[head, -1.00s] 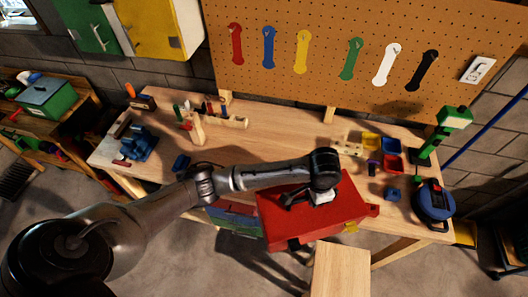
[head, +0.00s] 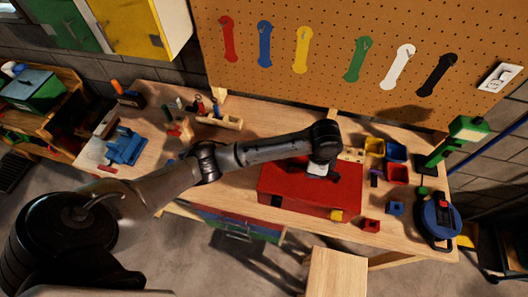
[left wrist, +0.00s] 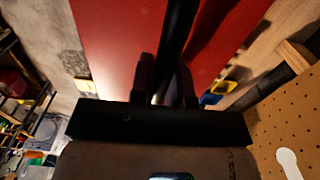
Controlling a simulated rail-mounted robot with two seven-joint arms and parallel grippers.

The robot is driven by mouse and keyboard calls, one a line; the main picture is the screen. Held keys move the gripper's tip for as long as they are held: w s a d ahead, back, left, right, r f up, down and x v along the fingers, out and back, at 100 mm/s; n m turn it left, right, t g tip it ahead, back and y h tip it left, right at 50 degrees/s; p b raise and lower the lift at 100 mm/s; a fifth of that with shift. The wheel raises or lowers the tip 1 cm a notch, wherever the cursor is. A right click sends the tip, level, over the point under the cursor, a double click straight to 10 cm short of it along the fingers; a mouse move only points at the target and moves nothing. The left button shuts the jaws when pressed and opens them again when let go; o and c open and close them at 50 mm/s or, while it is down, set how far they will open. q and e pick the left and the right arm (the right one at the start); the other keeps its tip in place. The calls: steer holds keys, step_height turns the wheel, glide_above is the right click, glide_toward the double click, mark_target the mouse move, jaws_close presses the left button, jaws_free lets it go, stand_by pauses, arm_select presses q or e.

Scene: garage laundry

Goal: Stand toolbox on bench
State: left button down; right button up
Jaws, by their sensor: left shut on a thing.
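The red toolbox (head: 290,190) is at the front edge of the wooden bench (head: 240,150), in the middle of the head view. It looks level and upright, but I cannot tell whether its base touches the bench top. My left gripper (head: 316,170) is above the toolbox, shut on its dark handle. In the left wrist view the gripper's fingers (left wrist: 164,85) straddle the dark handle bar (left wrist: 178,35), with the red lid (left wrist: 115,40) on both sides. My right gripper is not in view.
Small yellow, blue and red bins (head: 396,152) and a blue cable reel (head: 437,216) stand to the right. A blue vise (head: 124,147) and a wooden tool rack (head: 218,120) stand to the left. A wooden stool (head: 337,272) is in front.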

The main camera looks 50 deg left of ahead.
arm_select(q)
steer(key=shift+w+a, duration=0.15)
steer(key=shift+w, duration=0.1)
steer(key=a+f, duration=0.2)
steer(key=a, duration=0.2)
steer(key=a+f+p, duration=0.1)
steer(key=a+f, duration=0.1)
steer(key=a, duration=0.1)
steer(key=a+f+p, duration=0.1)
steer(key=a+f, duration=0.2)
steer(key=a, duration=0.1)
steer(key=shift+s+a, duration=0.1)
steer(key=shift+a, duration=0.2)
steer(key=shift+f+p, duration=0.5)
steer(key=shift+f, duration=1.5)
steer(key=c, duration=1.5)
jaws_free()
steer(key=shift+s+f, duration=0.1)
steer(key=shift+f, duration=0.1)
steer(key=o, duration=0.4)
steer(key=shift+r, duration=0.1)
